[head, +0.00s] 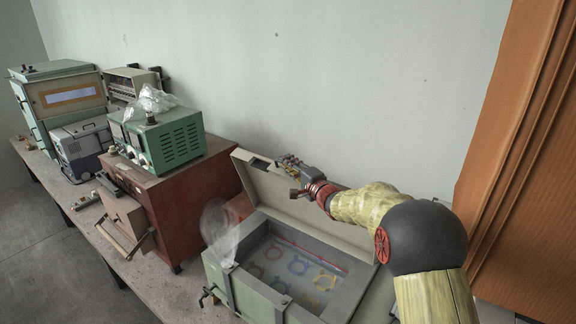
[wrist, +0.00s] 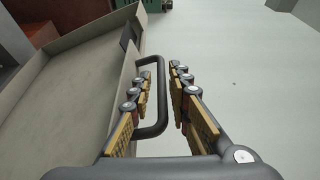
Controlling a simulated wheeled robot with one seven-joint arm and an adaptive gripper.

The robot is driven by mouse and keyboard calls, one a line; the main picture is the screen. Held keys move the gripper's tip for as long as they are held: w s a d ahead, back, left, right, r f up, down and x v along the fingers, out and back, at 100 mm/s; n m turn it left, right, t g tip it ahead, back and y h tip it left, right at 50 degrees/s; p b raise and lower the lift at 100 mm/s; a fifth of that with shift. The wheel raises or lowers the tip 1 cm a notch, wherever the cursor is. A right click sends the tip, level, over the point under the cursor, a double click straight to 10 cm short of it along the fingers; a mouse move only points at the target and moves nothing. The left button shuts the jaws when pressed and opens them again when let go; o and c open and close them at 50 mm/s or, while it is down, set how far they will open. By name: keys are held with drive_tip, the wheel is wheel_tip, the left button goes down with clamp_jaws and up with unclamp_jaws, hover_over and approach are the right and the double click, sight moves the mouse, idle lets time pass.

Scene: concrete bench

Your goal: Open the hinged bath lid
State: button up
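The bath (head: 230,292) is a pale green box on the bench at the lower centre of the head view, with coloured ring shapes visible inside. Its cream lid (head: 282,196) stands raised at the back, tilted up toward the wall, so the bath's top is uncovered. In the wrist view the lid (wrist: 88,88) fills the left side, with a black U-shaped handle (wrist: 163,100) on it. My gripper (wrist: 160,71) is open around the handle bar: one finger is inside the loop, the other outside, with gaps visible. In the head view my gripper (head: 292,176) is at the lid's upper edge.
A clear plastic bag (head: 219,232) hangs at the bath's left corner. Left of it stand a dark red cabinet (head: 205,190) with a green instrument (head: 180,140) on top. A wall is close behind the lid, and an orange-brown panel (head: 520,150) stands at right.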

drive_tip(key=shift+o, duration=0.5)
drive_tip(key=v, duration=1.2)
